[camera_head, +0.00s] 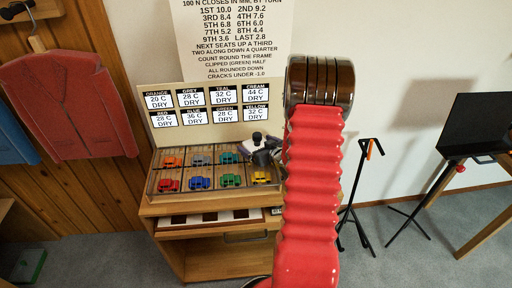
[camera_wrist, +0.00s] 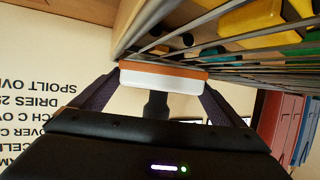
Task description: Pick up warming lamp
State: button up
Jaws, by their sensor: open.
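A white block with an orange edge, which may be the warming lamp (camera_wrist: 160,79), shows in the wrist view between the two dark fingers of my gripper (camera_wrist: 163,90). It lies across their tips, close to the rack's wire bars; I cannot tell whether it touches the fingers. My gripper is open. In the head view, my gripper (camera_head: 262,156) is small and dark, at the right end of the car rack, near the yellow car, and partly hidden by my red arm. The lamp cannot be made out clearly there.
The wire-fronted rack (camera_head: 212,190) holds several toy cars on a wooden cabinet (camera_head: 205,262) with a drawer (camera_head: 210,222) below. A label board (camera_head: 208,107) stands behind. A black stand (camera_head: 352,212) is to the right. A red jacket (camera_head: 75,110) hangs at left.

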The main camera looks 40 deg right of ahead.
jog(key=shift+c, duration=0.4)
jog(key=c, duration=1.3)
jog(key=shift+c, duration=0.2)
jog(key=shift+r, duration=0.1)
